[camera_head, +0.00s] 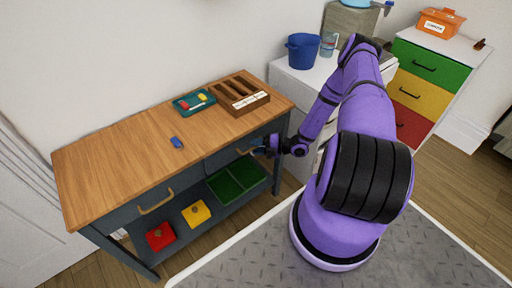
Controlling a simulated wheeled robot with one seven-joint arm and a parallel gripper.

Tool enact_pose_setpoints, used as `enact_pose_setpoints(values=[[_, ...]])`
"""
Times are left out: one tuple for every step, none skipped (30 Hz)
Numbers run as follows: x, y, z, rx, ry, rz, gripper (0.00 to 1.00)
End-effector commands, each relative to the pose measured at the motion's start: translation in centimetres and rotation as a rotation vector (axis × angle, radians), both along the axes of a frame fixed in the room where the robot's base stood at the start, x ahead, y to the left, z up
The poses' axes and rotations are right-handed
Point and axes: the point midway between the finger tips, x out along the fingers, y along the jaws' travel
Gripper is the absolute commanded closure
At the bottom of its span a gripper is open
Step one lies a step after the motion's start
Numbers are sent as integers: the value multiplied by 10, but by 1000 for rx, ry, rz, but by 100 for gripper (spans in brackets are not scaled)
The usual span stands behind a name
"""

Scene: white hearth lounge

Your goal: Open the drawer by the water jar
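A wooden-topped dark table (130,165) has a left drawer (145,203) with a brass handle; that drawer looks shut. Its right drawer (225,157) lies under the right half of the top, partly hidden by my gripper (262,149). My gripper is at this drawer's front, close to its handle; whether it touches the handle or how its fingers stand is too small to tell. A clear jug (328,46) stands on a white cabinet (290,80) at the back. A beige dispenser with a blue top (350,18) stands behind it; I cannot tell which is the water jar.
A blue bucket (303,52) stands on the white cabinet. A brown divided box (241,97), a teal tray (194,102) and a small blue item (177,142) lie on the table. A colored drawer unit (428,68) stands right.

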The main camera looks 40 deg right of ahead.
Motion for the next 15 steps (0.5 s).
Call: enact_pose_setpoints(values=[[1, 2, 0, 0, 0, 1, 62], [2, 2, 0, 0, 0, 1, 62], [2, 3, 0, 0, 0, 1, 62], [3, 3, -1, 0, 0, 1, 62], [3, 3, -1, 0, 0, 1, 62], [3, 3, -1, 0, 0, 1, 62], [3, 3, 0, 0, 0, 1, 62], [2, 3, -1, 0, 0, 1, 62], [2, 3, 0, 0, 0, 1, 62], [2, 3, 0, 0, -1, 1, 62], [2, 3, 0, 0, -1, 1, 69], [2, 3, 0, 0, -1, 1, 78], [2, 3, 0, 0, -1, 1, 85], [2, 3, 0, 0, -1, 1, 92], [2, 3, 0, 0, -1, 1, 100]])
